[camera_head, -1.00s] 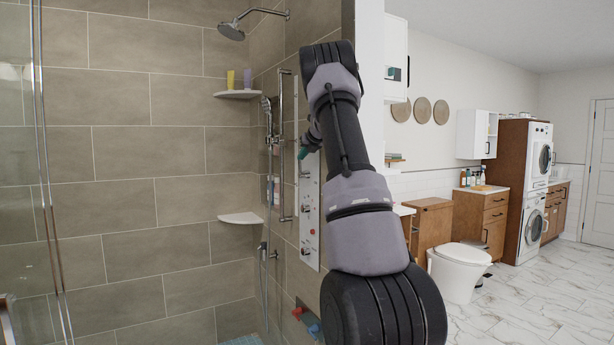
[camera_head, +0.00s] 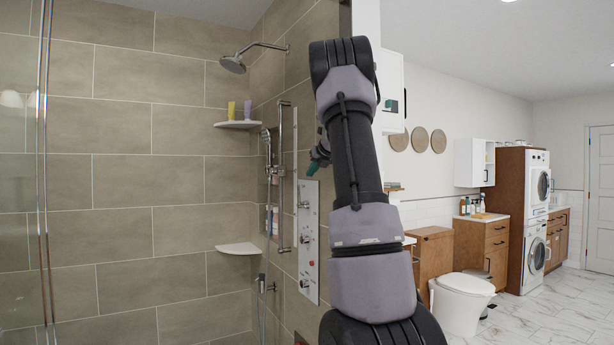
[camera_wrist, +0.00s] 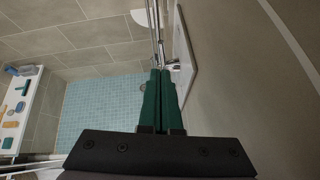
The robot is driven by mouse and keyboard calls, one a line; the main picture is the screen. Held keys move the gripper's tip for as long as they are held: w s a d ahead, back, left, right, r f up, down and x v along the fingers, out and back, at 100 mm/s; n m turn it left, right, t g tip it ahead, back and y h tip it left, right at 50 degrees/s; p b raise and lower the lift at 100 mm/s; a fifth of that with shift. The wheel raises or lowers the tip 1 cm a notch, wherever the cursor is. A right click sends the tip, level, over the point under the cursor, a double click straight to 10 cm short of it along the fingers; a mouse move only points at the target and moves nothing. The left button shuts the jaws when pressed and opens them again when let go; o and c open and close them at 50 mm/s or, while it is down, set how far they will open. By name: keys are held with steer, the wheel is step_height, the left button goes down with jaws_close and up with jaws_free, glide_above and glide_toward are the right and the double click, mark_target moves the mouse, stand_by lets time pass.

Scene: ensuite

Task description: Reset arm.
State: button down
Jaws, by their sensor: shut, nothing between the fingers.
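My arm rises in the middle of the head view, in front of the shower's right wall. My gripper (camera_head: 313,166) shows in part as a dark green tip left of the arm, near the shower panel (camera_head: 309,240). In the wrist view my gripper (camera_wrist: 161,75) has its two green fingers shut together with nothing between them. They point over the blue mosaic shower floor (camera_wrist: 95,110). The gripper's base is hidden behind the arm in the head view.
A shower rail (camera_head: 281,180), a hand shower (camera_head: 267,145) and corner shelves (camera_head: 238,249) are close to the gripper. A glass edge (camera_head: 45,200) stands at left. A toilet (camera_head: 462,303) and wooden cabinets (camera_head: 482,246) are at right, with open tiled floor (camera_head: 560,315).

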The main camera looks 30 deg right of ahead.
steer(key=s+a+r+n+g+y, duration=0.2)
steer(key=s+a+n+y, duration=0.1)
steer(key=s+a+n, duration=1.6)
steer(key=s+a+f+n, duration=0.3)
steer(key=s+a+n, duration=0.1)
steer(key=s, duration=0.3)
steer(key=s+a+f+n+g, duration=0.1)
steer(key=s+a+f+n, duration=0.3)
steer(key=s+a+n, duration=0.1)
steer(key=s+a+f+n+g, duration=0.1)
steer(key=s+a+f+n, duration=0.2)
steer(key=s+n, duration=0.3)
steer(key=s+a, duration=0.1)
steer(key=s, duration=0.2)
steer(key=shift+s+a+f+n, duration=0.2)
steer(key=shift+s+f+n, duration=0.1)
steer(key=shift+w, duration=0.1)
